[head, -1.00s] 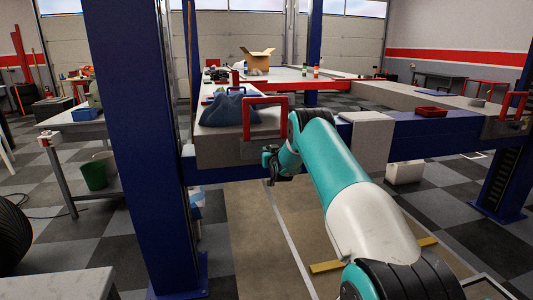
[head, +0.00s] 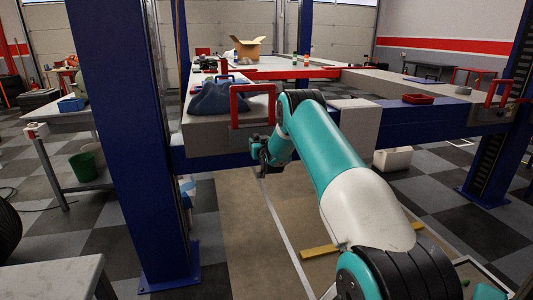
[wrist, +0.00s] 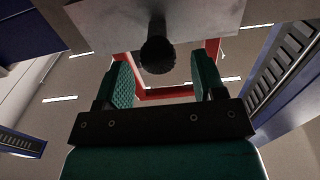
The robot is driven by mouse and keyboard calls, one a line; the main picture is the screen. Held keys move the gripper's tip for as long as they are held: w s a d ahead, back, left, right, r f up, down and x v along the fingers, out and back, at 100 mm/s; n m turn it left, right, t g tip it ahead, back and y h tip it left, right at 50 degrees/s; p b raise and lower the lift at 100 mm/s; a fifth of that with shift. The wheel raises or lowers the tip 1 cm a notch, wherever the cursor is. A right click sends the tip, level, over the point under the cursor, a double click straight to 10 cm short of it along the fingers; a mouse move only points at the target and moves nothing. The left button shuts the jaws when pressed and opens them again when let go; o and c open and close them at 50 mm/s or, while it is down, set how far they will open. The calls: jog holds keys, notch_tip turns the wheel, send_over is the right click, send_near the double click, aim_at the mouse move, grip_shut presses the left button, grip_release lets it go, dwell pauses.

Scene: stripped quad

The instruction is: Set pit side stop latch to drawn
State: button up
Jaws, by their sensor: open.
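A red loop-shaped frame (head: 234,106) stands on a grey plate at the end of the near left platform. In the wrist view, a dark round knob (wrist: 157,55) on a short stem sticks out from a pale metal plate (wrist: 205,20), with part of the red frame (wrist: 165,93) behind it. I cannot tell for certain which part is the latch itself. My gripper (wrist: 164,78) is open, its teal fingers to either side of and below the knob, apart from it. In the head view my gripper (head: 262,155) is just below the plate and partly hidden by the arm.
A blue post (head: 125,130) stands left of my arm. A blue cloth-like lump (head: 213,98) lies on the platform beside the red frame. A second red frame (head: 496,92) stands on the far right platform. The floor (head: 235,230) below my gripper is open.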

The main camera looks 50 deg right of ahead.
jog(key=b+v, duration=0.6)
jog(key=v, duration=1)
jog(key=shift+s, duration=0.2)
jog(key=shift+a, duration=0.15)
